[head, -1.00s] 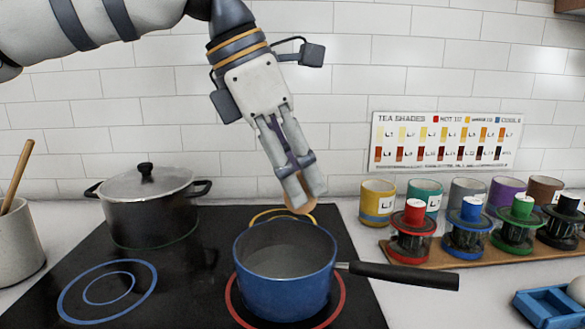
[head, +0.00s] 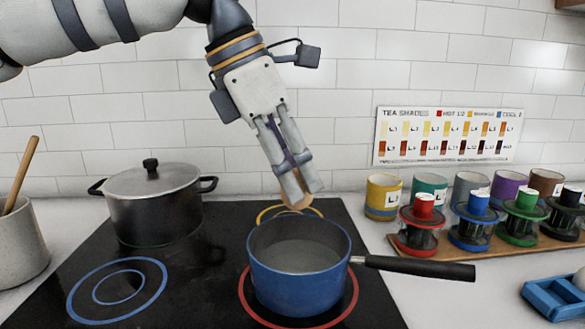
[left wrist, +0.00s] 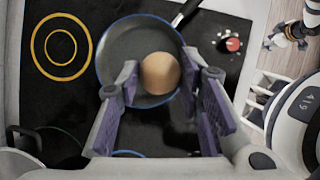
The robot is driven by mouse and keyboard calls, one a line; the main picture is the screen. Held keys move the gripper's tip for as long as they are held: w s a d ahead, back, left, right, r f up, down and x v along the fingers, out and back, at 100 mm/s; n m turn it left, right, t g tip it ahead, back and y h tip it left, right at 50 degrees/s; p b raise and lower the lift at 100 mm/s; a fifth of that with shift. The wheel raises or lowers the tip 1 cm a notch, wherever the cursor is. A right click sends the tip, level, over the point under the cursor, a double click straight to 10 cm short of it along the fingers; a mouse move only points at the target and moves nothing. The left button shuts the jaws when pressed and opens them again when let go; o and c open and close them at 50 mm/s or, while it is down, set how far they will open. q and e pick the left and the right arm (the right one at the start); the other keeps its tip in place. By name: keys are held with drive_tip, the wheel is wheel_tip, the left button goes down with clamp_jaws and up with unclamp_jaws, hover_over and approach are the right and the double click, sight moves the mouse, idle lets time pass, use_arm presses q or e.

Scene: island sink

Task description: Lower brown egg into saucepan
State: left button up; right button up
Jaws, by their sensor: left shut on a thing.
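The brown egg (left wrist: 160,73) is between the fingers of my left gripper (head: 300,200), which is shut on it. In the head view only a little of the egg (head: 299,204) shows below the fingertips. The blue saucepan (head: 298,281) stands on the red-ringed burner with its black handle pointing right. Its inside looks grey and smooth. In the head view the egg is above the pan's far rim. In the left wrist view the egg overlaps the inside of the saucepan (left wrist: 118,52), near its edge. My right gripper is not in view.
A lidded grey pot (head: 152,205) stands on the cooktop (head: 215,240) at left. A crock (head: 20,240) with a wooden spoon is at the far left. Mugs and coloured jars on a wooden board (head: 475,248) stand at right. A blue tray (head: 553,298) is at the right front.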

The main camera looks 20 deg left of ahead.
use_arm(q)
wheel_tip(320, 180, down, 10)
idle(1.4)
drive_tip(key=shift+f, duration=1.1)
idle(0.6)
drive_tip(key=o, duration=0.8)
